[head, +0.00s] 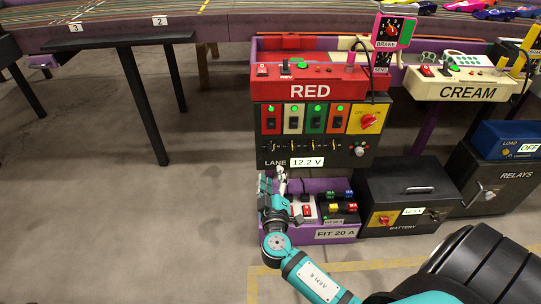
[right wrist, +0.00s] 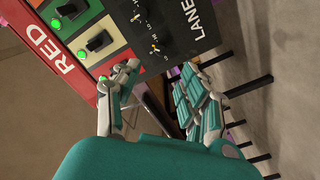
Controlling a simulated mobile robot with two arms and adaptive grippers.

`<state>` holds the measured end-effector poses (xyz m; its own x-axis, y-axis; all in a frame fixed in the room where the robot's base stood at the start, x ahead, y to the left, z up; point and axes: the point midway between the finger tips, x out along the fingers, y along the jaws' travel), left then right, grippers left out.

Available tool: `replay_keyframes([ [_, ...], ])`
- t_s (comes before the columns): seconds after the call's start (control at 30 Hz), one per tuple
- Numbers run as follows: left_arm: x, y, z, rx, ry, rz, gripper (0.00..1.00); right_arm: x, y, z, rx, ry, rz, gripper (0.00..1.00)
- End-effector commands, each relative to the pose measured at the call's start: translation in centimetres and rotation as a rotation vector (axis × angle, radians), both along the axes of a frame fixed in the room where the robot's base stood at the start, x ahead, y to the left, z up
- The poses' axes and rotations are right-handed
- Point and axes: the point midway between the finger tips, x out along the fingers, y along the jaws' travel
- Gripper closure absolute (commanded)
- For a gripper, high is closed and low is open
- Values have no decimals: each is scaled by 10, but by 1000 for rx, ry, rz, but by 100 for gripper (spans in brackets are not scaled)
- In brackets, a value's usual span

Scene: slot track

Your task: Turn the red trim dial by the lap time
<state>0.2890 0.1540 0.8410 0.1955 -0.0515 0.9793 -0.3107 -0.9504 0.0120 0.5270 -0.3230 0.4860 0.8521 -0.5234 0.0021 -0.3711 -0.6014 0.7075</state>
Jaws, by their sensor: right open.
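The black lane panel (head: 261,155) under the red "RED" console carries a row of small trim dials, the leftmost (head: 273,146) below the red switch plate. In the right wrist view two small brass-coloured trim dials show, one of them (right wrist: 155,46) nearest my fingers. I cannot make out a red colour on any of them or a lap time reading. My right gripper (head: 280,178) is open and empty, in front of the panel's lower left part, below the dials. In the right wrist view its fingers (right wrist: 163,90) stand apart, not touching a dial. My left gripper is out of view.
The "RED" console (head: 310,91) has coloured switch plates and a red knob (head: 368,121). The floor to the left is clear.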

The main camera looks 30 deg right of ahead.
Motion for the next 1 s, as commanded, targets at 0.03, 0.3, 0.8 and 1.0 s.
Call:
replay_keyframes([
  [0.03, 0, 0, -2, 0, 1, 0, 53, 11, -6, 0, -1, -2, 0, 57],
  [0.3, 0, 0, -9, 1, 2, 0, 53, 59, -36, -1, 0, -1, 1, 57],
  [0.8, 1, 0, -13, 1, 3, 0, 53, 88, -54, -1, 1, 2, 1, 57],
  [1.0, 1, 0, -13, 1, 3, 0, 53, 88, -54, -1, 1, 2, 1, 67],
])
